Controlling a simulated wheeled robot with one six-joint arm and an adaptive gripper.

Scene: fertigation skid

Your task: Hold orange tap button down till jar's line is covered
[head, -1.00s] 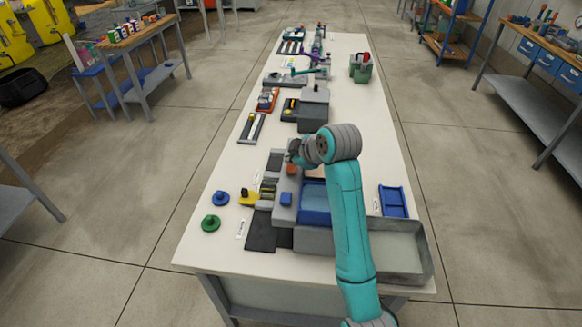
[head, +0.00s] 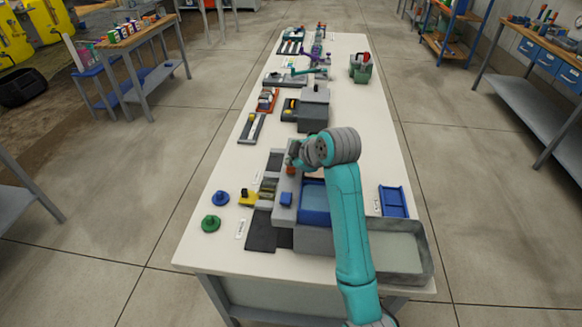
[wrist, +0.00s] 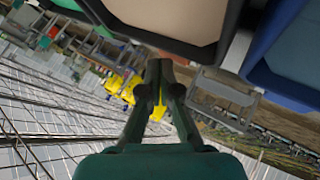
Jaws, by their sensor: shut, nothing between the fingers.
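The orange tap button (head: 290,171) is on the grey tap unit on the near part of the bench, partly hidden under my gripper. My gripper (head: 291,160) is shut and empty, its tip right above or on the button; I cannot tell whether it presses it down. In the wrist view my closed fingers (wrist: 158,72) show, but not the button. A blue button (head: 286,199) sits nearer on the same unit. I cannot make out the jar or its line; my arm and gripper cover part of that area.
A blue basin (head: 314,216) lies right of the buttons, with a grey tray (head: 400,250) beyond my arm. A blue tray (head: 394,202) lies at the right. Blue (head: 221,198) and green (head: 211,223) knobs stand at the left. Other fixtures line the bench's far part.

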